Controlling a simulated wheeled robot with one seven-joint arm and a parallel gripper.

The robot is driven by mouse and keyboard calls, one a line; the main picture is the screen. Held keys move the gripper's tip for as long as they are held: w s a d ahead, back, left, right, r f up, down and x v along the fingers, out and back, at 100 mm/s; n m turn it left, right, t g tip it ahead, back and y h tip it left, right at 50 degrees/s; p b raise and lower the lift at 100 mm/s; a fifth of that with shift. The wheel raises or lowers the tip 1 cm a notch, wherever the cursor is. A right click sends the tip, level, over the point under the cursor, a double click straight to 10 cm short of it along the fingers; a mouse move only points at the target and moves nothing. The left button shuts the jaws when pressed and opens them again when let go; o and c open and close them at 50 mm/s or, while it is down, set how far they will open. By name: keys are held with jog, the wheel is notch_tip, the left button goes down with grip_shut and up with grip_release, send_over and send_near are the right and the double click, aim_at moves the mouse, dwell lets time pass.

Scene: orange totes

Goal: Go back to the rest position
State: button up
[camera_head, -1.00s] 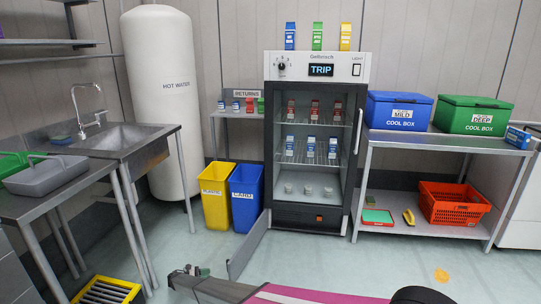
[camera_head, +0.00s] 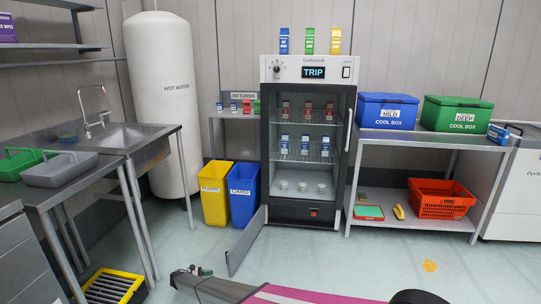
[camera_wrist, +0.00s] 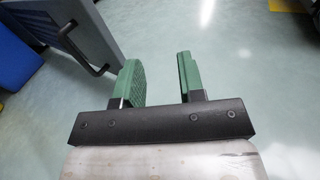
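My gripper (camera_wrist: 160,75) shows in the wrist view with two green fingers apart and bare floor between them, so it is open and empty.
Yellow (camera_head: 215,196) and blue (camera_head: 244,196) bins stand left of the fridge. The right shelf unit (camera_head: 415,222) holds blue (camera_head: 392,110) and green (camera_head: 465,115) cool boxes and a red basket (camera_head: 440,199). A sink (camera_head: 120,137) is at left.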

jog(key=s+d+r+m+g+y, duration=0.25)
jog(key=d+r, duration=0.45)
jog(key=d, duration=0.4)
jog(key=s+d+r+m+g+y, duration=0.1)
jog(key=s+d+r+m+y, duration=0.2)
jog(key=d+r, duration=0.65)
jog(key=s+d+r+m+g+y, duration=0.15)
jog(key=d+r+m, duration=0.25)
jog(key=d, duration=0.9)
jog(key=s+d+r+m+t+y, duration=0.1)
jog(key=s+d+r+m+y, duration=0.8)
jog(key=s+d+r, duration=1)
jog(key=shift+m+y, duration=0.4)
jog(key=shift+m, duration=0.55)
jog(key=shift+s+d, duration=0.1)
